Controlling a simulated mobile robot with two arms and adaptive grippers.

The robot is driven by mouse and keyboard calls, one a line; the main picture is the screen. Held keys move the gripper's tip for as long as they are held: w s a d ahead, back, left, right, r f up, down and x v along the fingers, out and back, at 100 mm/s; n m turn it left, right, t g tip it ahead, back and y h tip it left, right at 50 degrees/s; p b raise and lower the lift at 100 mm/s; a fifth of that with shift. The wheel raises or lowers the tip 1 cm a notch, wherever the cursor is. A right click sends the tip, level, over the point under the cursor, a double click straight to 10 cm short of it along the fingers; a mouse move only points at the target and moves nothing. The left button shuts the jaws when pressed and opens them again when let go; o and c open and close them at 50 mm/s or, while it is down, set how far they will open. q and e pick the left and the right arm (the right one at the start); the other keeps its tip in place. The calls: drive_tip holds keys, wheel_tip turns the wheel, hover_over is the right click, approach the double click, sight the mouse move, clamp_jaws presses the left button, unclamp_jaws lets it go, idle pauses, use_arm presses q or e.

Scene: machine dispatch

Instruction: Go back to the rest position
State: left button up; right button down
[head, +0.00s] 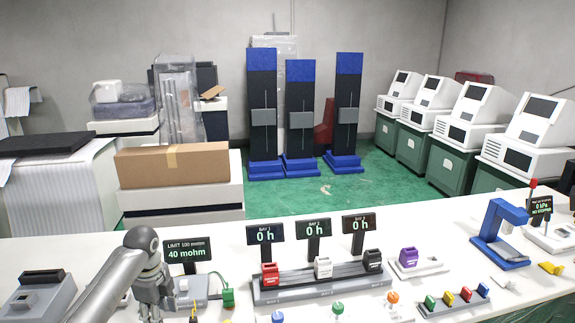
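My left arm comes in from the lower left, and my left gripper (152,312) points down over the front left of the white table (222,255). Its fingertips are cut off by the bottom edge, so I cannot tell whether it is open or shut. It is just left of the grey meter device (196,292), whose display (187,250) reads 40 mohm. I see no object in its fingers. My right gripper is not in view.
A blue press (500,235) and a row of coloured pieces (452,300) stand further right.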

use_arm(q)
drive_tip(key=s+d+f+n+t, duration=0.2)
drive_tip(key=s+d+f+n, duration=0.4)
drive_tip(key=s+d+f, duration=0.8)
drive_tip(key=s+r+n+t, duration=0.1)
drive_tip(key=s+r+n, duration=0.4)
drive_tip(key=s, duration=0.5)
drive_tip(key=s+r+n+t, duration=0.1)
drive_tip(key=s+r+n, duration=0.1)
drive_tip(key=s+n, duration=0.55)
wheel_tip(320, 180, down, 26)
drive_tip(key=s+m+g+b, duration=0.2)
drive_tip(key=s+a+f+g+b, duration=0.1)
drive_tip(key=s+a+f, duration=0.1)
drive_tip(key=s+f, duration=1.6)
drive_tip(key=shift+a+f, duration=0.3)
drive_tip(key=shift+f, duration=0.4)
